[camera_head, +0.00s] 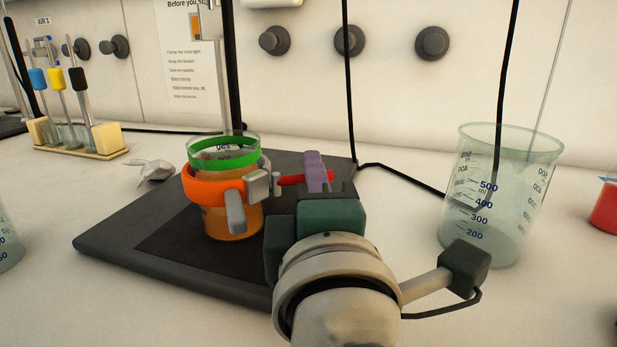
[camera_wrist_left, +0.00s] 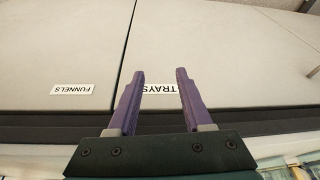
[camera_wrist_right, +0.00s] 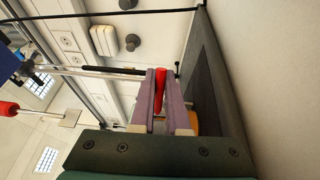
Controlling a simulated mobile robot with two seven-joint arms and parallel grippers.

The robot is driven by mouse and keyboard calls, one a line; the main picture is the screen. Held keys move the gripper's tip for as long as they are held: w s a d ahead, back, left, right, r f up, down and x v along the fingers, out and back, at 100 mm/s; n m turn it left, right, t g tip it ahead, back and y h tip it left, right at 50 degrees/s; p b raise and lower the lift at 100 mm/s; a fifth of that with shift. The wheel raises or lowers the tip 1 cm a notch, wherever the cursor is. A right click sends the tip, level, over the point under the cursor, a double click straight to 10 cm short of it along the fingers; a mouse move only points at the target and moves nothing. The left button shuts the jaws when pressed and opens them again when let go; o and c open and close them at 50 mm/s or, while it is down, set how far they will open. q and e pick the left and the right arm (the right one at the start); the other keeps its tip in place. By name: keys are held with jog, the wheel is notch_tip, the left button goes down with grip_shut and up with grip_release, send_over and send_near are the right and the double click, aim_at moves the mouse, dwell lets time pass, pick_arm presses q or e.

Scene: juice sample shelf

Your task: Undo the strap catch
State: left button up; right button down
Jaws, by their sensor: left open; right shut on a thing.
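A clear beaker with a green rim band (camera_head: 228,157) and orange contents (camera_head: 236,228) stands on a dark plate. An orange strap (camera_head: 205,192) runs around it. Grey catch parts (camera_head: 257,184) sit on the strap's right side, with a grey tab (camera_head: 235,212) hanging in front. A red handle (camera_head: 290,180) reaches right from the catch. My right gripper (camera_head: 315,172) is shut on the red handle, which also shows between its purple fingers in the right wrist view (camera_wrist_right: 160,90). My left gripper (camera_wrist_left: 158,82) is open and empty, facing cabinet fronts; the head view does not show it.
The dark plate (camera_head: 115,236) has a thin black cable running from its back right. A large empty beaker (camera_head: 500,195) stands to the right. A rack (camera_head: 90,145) with tubes stands at the back left. A small pale object (camera_head: 152,169) lies beside the plate. A red object (camera_head: 606,208) is at the right edge.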

jog(key=c, duration=0.9)
grip_release()
jog(key=s, duration=0.9)
jog(key=shift+s+d+f+b, duration=0.1)
jog(key=shift+d+f+b, duration=0.2)
jog(key=shift+b, duration=0.1)
jog(key=shift+s, duration=0.4)
jog(key=shift+r, duration=0.1)
